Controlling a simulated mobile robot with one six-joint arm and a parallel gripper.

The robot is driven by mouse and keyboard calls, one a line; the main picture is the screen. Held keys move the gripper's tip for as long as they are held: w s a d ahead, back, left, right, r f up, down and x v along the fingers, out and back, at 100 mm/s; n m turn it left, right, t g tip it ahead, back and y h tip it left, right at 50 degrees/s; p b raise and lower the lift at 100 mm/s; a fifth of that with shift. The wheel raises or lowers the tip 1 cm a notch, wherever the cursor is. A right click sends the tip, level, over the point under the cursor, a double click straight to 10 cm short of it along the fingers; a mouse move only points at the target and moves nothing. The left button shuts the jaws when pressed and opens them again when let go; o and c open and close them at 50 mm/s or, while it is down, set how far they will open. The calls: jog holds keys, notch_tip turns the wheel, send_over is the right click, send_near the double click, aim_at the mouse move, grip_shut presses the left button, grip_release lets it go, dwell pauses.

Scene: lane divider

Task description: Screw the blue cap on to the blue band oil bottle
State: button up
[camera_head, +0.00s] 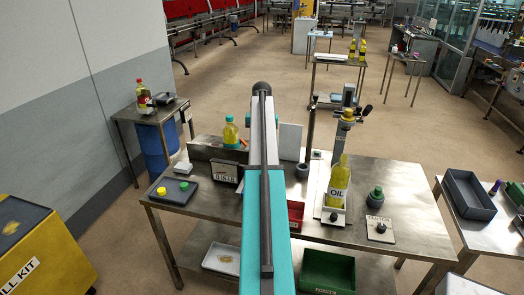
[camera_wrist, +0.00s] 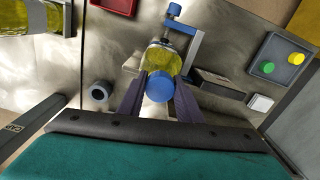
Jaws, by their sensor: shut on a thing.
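The blue cap (camera_wrist: 158,86) is held between the two dark fingers of my gripper (camera_wrist: 160,103) in the wrist view. The gripper is shut on it. Just beyond the cap is a clear bottle of yellow oil (camera_wrist: 164,58), with the cap overlapping its near end. I cannot tell whether cap and bottle touch. The bottle's band does not show clearly. A blue-handled clamp stand (camera_wrist: 192,48) is beside the bottle. In the head view my arm hides the gripper, cap and this bottle.
A tray (camera_head: 176,197) with a yellow cap and a green cap is at the table's left. A yellow OIL bottle (camera_head: 338,184) stands in a holder right of my arm. A grey pot (camera_wrist: 100,92) is left of the cap.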

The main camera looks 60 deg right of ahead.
dwell(0.4)
jog(key=shift+m, duration=0.8)
jog(key=o, duration=0.6)
jog(key=shift+o, duration=0.2)
jog(key=shift+n, duration=0.8)
